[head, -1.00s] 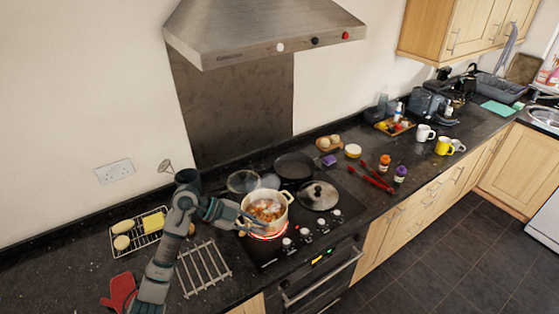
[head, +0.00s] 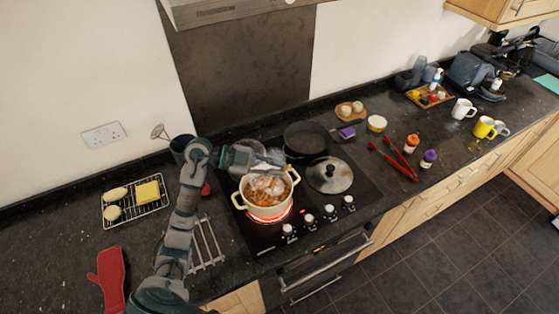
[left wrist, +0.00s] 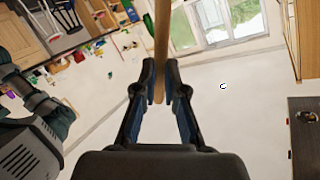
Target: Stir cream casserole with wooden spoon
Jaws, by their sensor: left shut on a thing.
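The cream casserole (head: 266,211) stands on a glowing red ring of the hob, with orange-brown food and a pale, steamy patch inside. My left gripper (head: 262,158) is above and behind the pot's rear left rim in the head view. In the left wrist view, its fingers (left wrist: 161,92) are shut on the handle of the wooden spoon (left wrist: 161,40). The spoon's head is not visible there, and I cannot make the spoon out clearly in the head view. My right gripper is in neither view.
A steel lid (head: 330,175) and a black pan (head: 305,138) sit beside the pot. A wire rack (head: 135,201), a red mitt (head: 109,278) and a metal trivet (head: 205,245) lie left of the hob. Red tongs (head: 393,160) lie to the right.

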